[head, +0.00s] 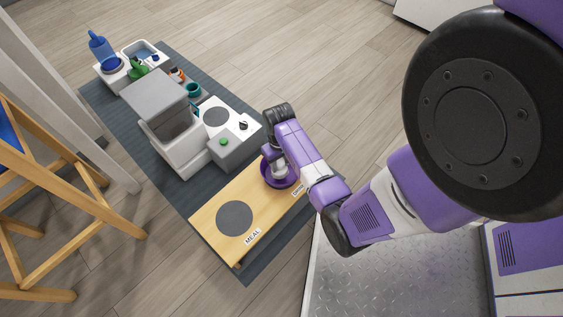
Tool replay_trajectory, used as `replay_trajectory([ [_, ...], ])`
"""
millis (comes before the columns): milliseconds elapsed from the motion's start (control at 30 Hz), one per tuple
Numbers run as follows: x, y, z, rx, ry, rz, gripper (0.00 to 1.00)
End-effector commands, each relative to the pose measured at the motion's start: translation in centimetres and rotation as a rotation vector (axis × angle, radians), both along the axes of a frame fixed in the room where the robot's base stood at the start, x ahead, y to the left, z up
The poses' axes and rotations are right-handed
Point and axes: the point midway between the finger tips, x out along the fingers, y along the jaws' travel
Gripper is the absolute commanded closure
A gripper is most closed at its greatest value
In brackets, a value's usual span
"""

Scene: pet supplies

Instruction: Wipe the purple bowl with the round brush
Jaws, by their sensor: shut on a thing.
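The purple bowl (284,184) stands on the right part of the wooden board, by a small label. My gripper (274,160) reaches down over the bowl from above and covers part of its far side. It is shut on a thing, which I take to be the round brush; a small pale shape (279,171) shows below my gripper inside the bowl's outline. My arm and the small size hide most of the brush. I cannot tell whether it touches the bowl.
The wooden board (262,223) has a grey disc (235,218) by a "MEAL" label at left. A grey-and-white unit (165,110) stands beyond it, with a blue bottle (101,48) and white basin (140,50) farther back. A wooden chair (60,185) stands at left.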

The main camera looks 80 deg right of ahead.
Motion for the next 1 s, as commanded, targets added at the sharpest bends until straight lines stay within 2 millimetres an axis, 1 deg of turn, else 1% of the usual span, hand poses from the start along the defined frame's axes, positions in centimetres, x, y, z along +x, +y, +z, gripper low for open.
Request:
replay_trajectory([
  [33, 0.1, 0.0, 0.9, 0.0, 0.0, 0.001, 1.0],
  [467, 0.9, 0.2, 4.2, -0.001, -0.001, 0.005, 1.0],
  [567, 1.1, 0.3, 4.4, -0.001, -0.001, 0.005, 1.0],
  [900, 1.1, 0.3, 4.3, -0.001, -0.001, 0.006, 1.0],
  [1000, 1.5, 0.6, 4.5, -0.001, -0.001, 0.019, 1.0],
])
